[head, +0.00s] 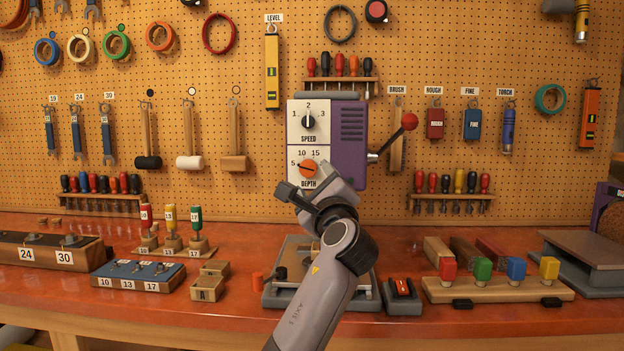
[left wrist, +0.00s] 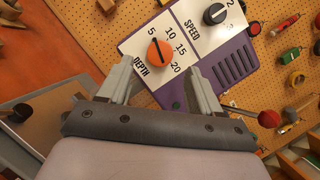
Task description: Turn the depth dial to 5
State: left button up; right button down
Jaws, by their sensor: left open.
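The depth dial (head: 308,168) is an orange knob with a dark pointer line, low on the white front plate of a purple machine. It also shows in the left wrist view (left wrist: 160,52), where its pointer line is aimed at about the 5 mark. My left gripper (head: 309,184) is just in front of and below the dial, partly covering the DEPTH plate. In the left wrist view its two fingers (left wrist: 160,72) are spread apart, with the dial beyond the gap between them. Nothing is held. My right gripper is not in view.
The black speed dial (head: 308,121) sits above, pointing near 2. A red-knobbed lever (head: 409,122) sticks out at the machine's right. On the bench stand a red switch box (head: 402,293), a rack of coloured blocks (head: 497,289) and a blue socket tray (head: 138,277).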

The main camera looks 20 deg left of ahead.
pick_arm(q)
jog(key=shift+v, duration=1.45)
jog(key=s+a+f+n+g+h, duration=0.25)
jog(key=s+f, duration=0.25)
jog(key=f, duration=0.6)
jog(key=s+a+f+n+g+h, duration=0.2)
jog(key=s+f+n, duration=0.2)
jog(key=f, duration=0.8)
jog(key=s+a+f+n+g+h, duration=0.25)
jog(key=s+f+n, duration=0.2)
jog(key=f, duration=0.65)
jog(key=s+d+f+n+g+h, duration=0.2)
jog(key=s+f+n+g, duration=0.25)
jog(key=s, duration=0.95)
jog(key=s+d+f+n+g+h, duration=0.1)
jog(key=s+f+n+g+h, duration=0.35)
jog(key=s, duration=0.95)
jog(key=w+d+f+m+t+p, duration=0.2)
jog(key=w+d+f+t+p, duration=0.1)
jog(key=w+t+p, duration=0.3)
jog(key=t+p, duration=0.2)
jog(key=shift+w+t, duration=0.3)
jog(key=shift+w, duration=0.05)
